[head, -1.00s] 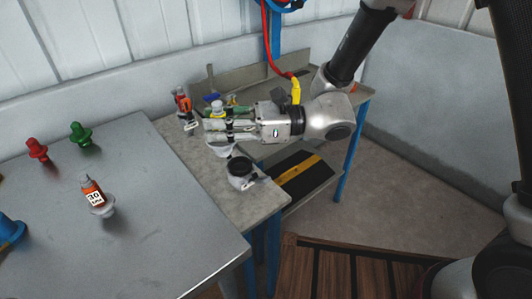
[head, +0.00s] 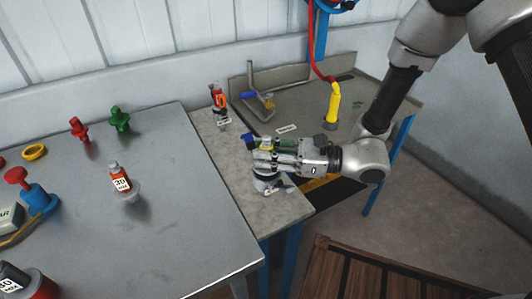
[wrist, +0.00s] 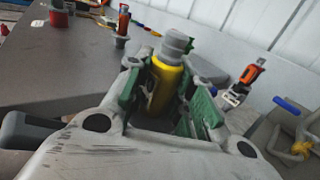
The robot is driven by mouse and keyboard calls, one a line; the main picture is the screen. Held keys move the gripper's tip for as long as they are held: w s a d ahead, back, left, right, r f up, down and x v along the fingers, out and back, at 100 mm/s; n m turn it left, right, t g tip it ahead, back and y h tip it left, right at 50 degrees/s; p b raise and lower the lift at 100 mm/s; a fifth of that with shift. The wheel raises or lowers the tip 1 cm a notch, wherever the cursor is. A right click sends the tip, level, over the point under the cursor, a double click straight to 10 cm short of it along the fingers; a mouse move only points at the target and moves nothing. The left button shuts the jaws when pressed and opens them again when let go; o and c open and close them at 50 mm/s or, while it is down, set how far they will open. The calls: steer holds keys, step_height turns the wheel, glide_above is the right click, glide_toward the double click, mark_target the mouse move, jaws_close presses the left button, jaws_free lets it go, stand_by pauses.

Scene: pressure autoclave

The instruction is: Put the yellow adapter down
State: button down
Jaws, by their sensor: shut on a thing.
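My gripper (head: 270,158) is shut on the yellow adapter (head: 266,142), gripping it between its fingers above the stone-grey side bench. In the wrist view the yellow adapter (wrist: 165,85) stands upright between green finger pads, with a grey cap on top. Its lower end is hidden by the gripper. A round grey holder (head: 268,187) shows just under the fingers in the head view. I cannot tell whether the adapter touches it.
A metal table (head: 180,230) on the left carries red and green plugs, a yellow ring (head: 35,152) and a small labelled bottle (head: 119,177). An orange-and-black tool (head: 218,98) stands behind my gripper. A yellow hose end (head: 333,103) hangs from the red hose. The bench's front left is bare.

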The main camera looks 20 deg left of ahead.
steer(key=shift+f, duration=0.3)
steer(key=c, duration=1.2)
jaws_free()
steer(key=shift+r, duration=0.25)
steer(key=v, duration=1.2)
steer(key=shift+r, duration=0.15)
